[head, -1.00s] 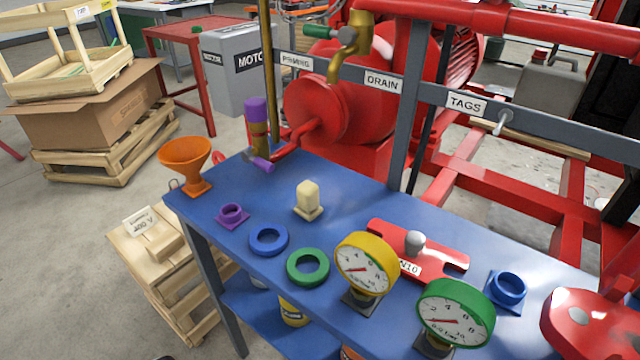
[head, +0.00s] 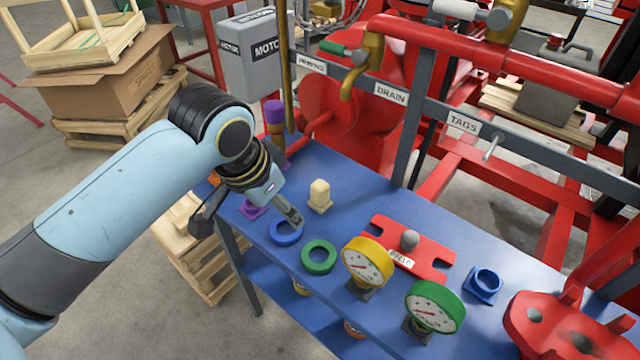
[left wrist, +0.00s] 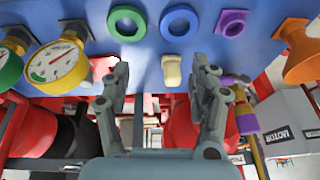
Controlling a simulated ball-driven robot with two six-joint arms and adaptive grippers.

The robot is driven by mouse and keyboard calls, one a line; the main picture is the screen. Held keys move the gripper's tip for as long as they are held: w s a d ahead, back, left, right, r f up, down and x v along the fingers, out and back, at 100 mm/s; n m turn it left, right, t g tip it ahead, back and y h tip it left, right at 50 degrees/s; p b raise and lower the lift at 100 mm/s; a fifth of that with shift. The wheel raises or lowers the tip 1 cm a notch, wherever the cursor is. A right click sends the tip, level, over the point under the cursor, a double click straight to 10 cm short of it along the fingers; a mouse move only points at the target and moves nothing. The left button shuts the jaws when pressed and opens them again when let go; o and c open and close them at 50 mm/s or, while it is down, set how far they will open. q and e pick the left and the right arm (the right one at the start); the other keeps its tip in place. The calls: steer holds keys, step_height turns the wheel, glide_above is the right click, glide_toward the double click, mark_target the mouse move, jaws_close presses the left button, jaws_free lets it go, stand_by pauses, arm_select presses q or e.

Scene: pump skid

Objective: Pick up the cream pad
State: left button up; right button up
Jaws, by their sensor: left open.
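The cream pad (head: 320,196), a small cream block with a rounded top on a square base, stands upright on the blue table (head: 345,180). It also shows in the left wrist view (left wrist: 172,70), between my fingers in the picture but apart from them. My left gripper (head: 291,214) is to the left of the pad in the head view, above the table near the blue ring. Its two fingers (left wrist: 161,75) are spread and empty. My right gripper is not in view.
A blue ring (head: 286,232), a green ring (head: 318,257), a yellow gauge (head: 367,262) and a green gauge (head: 434,306) stand along the table's front. A red plate (head: 430,252) lies right of the pad. A red pipe frame (head: 520,65) stands behind.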

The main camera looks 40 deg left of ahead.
arm_select(q)
glide_toward(320, 184)
steer(key=shift+h, duration=0.3)
steer(key=x, duration=0.4)
steer(key=shift+w+a+f, duration=0.1)
steer(key=shift+w+f, duration=0.05)
steer(key=shift+f, duration=0.1)
steer(key=shift+t, duration=0.3)
steer(key=x, duration=0.5)
steer(key=shift+a+f+p, duration=0.15)
steer(key=shift+f+p, duration=0.2)
steer(key=shift+f, duration=0.05)
steer(key=c, duration=1.2)
steer(key=shift+r, duration=0.15)
